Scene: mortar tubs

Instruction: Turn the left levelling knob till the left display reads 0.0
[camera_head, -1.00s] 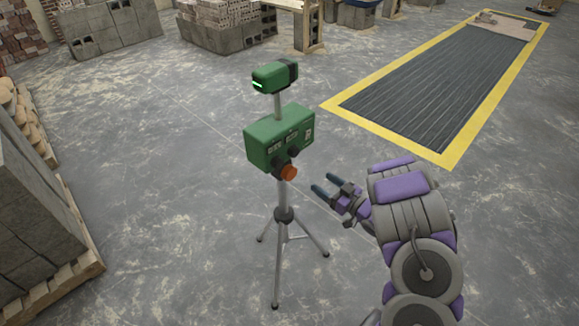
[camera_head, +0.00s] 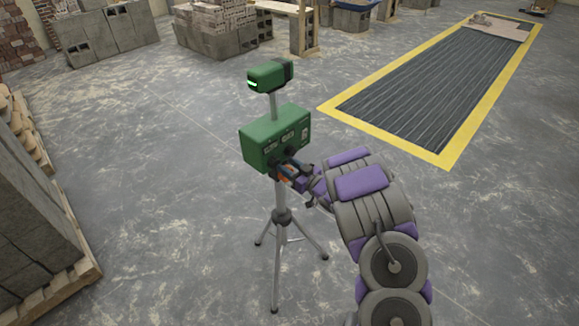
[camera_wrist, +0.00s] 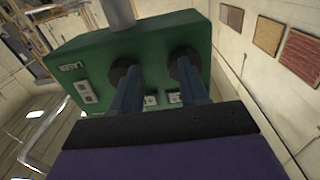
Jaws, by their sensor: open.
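The green levelling box (camera_head: 268,132) stands on a tripod; its front carries two dark knobs. The left levelling knob (camera_head: 273,161) is low on the front and partly hidden by my gripper. In the wrist view, which looks turned over, I take it as the right-hand knob (camera_wrist: 179,54); the other knob (camera_wrist: 122,66) is to its left. The left display (camera_head: 271,149) is too small to read, and the displays are partly hidden in the wrist view. My gripper (camera_head: 283,168) is open, its fingers overlapping the two knobs in the wrist view. Contact is unclear.
An orange part (camera_head: 286,178) below the knobs is mostly hidden by my gripper. A green head (camera_head: 265,77) tops the pole. Tripod legs (camera_head: 305,238) spread below. A pallet of blocks (camera_head: 40,205) stands at left; the floor between is clear.

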